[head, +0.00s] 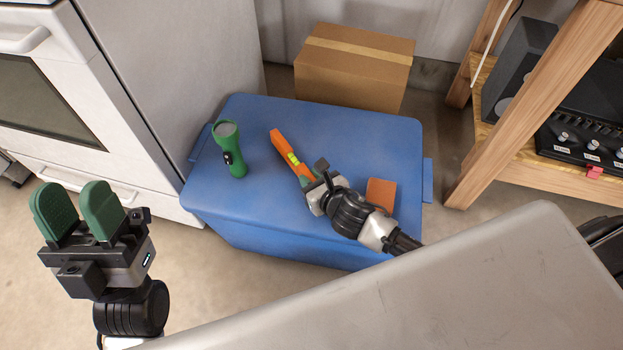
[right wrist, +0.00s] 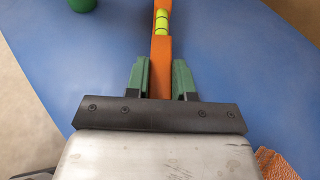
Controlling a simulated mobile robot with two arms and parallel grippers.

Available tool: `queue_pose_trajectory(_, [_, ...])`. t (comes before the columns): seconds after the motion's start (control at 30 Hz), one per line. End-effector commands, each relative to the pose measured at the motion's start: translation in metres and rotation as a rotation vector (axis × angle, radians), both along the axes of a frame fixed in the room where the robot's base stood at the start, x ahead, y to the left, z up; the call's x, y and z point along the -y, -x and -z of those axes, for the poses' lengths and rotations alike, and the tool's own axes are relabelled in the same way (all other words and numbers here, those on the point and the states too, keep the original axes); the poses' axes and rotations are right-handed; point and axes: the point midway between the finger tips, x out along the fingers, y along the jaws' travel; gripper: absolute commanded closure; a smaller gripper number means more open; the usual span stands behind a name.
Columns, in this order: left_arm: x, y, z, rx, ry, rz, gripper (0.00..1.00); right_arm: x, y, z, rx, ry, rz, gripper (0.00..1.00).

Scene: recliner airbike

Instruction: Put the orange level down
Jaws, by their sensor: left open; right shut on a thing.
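The orange level (head: 285,149), with a yellow-green vial, is at the blue bin's lid in the head view. In the right wrist view the level (right wrist: 161,50) runs up between the green fingers. My right gripper (head: 310,180) is shut on its near end; the fingers touch both sides. I cannot tell whether the level rests on the lid or is just above it. My left gripper (head: 77,212) is open and empty, off to the left over the floor.
The blue bin (head: 345,135) also holds a green flashlight (head: 230,150) standing upright and an orange-brown block (head: 381,194) beside my right arm. A cardboard box (head: 353,75) is behind. A wooden shelf (head: 545,95) stands right. The lid's right rear is clear.

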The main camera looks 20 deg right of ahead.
Motion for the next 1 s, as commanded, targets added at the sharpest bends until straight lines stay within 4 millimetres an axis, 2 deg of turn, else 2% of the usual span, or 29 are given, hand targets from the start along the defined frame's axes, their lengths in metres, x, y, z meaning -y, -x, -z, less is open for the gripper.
queue_pose_trajectory(0.2, [0.0, 0.002, 0.0, 0.015, 0.005, 0.001, 0.57, 0.0, 0.0, 0.002, 0.001, 0.0, 0.0, 1.0])
queue_pose_trajectory(0.23, [-0.001, 0.003, -0.001, 0.023, 0.007, 0.001, 0.57, 0.0, 0.0, 0.003, 0.0, 0.0, 0.0, 0.75])
queue_pose_trajectory(0.4, [-0.001, 0.003, -0.001, 0.021, 0.006, 0.001, 0.57, 0.0, 0.0, 0.002, 0.0, 0.0, 0.0, 0.51])
queue_pose_trajectory(0.73, [0.0, 0.001, -0.002, 0.013, 0.003, 0.0, 0.57, 0.0, 0.0, -0.001, 0.001, 0.0, 0.0, 0.51])
queue_pose_trajectory(0.87, [0.002, -0.01, 0.002, -0.079, -0.023, -0.003, 0.57, 0.002, 0.008, -0.005, -0.001, 0.001, 0.0, 0.51])
queue_pose_trajectory(1.0, [0.004, -0.026, 0.009, -0.219, -0.067, -0.011, 0.57, 0.006, 0.025, -0.013, -0.003, 0.002, 0.0, 0.51])
